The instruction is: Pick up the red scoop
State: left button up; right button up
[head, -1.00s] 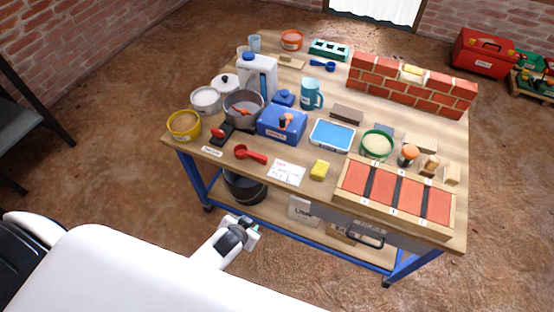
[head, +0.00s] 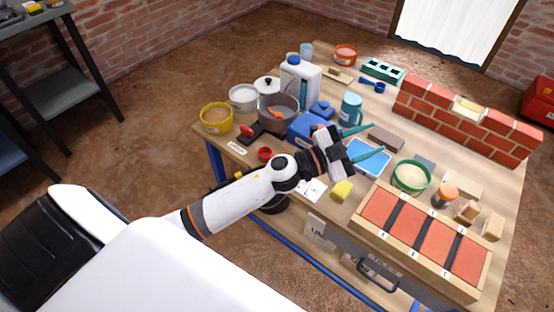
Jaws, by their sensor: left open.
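The red scoop (head: 265,154) lies on the wooden table near its front edge, left of the middle. Its round end shows, and the rest is hidden behind my left arm. My left gripper (head: 372,142) is above the table, to the right of the scoop. Its two teal fingers are spread apart and point right, over the blue tray. My right gripper is not in view.
A yellow tub (head: 216,118), a grey pot (head: 279,113) and a blue box (head: 308,128) stand around the scoop. A yellow sponge (head: 342,190) and a red-panelled wooden tray (head: 424,235) are to the right. A brick wall (head: 463,117) stands at the back right.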

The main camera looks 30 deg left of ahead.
pick_arm(q)
notch_tip(320, 180, down, 7)
jog(key=s+m+g+y+b, duration=0.1)
jog(key=m+g+y, duration=0.1)
jog(key=m+g, duration=0.95)
jog(key=a+f+n+g+y, duration=0.2)
jog(key=a+n+g+y, duration=0.65)
jog(key=a, duration=1.25)
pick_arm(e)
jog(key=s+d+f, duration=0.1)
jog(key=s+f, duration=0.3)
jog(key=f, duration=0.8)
pick_arm(q)
notch_tip(320, 180, down, 5)
jog(key=m+t+y, duration=0.1)
jog(key=t, duration=0.1)
jog(key=m+t+y+b, duration=0.1)
jog(key=t, duration=0.1)
jog(key=shift+a, duration=0.15)
jog(key=shift+a+f+b, duration=0.1)
jog(key=shift+f+b, duration=0.5)
jog(key=shift+f, duration=2.5)
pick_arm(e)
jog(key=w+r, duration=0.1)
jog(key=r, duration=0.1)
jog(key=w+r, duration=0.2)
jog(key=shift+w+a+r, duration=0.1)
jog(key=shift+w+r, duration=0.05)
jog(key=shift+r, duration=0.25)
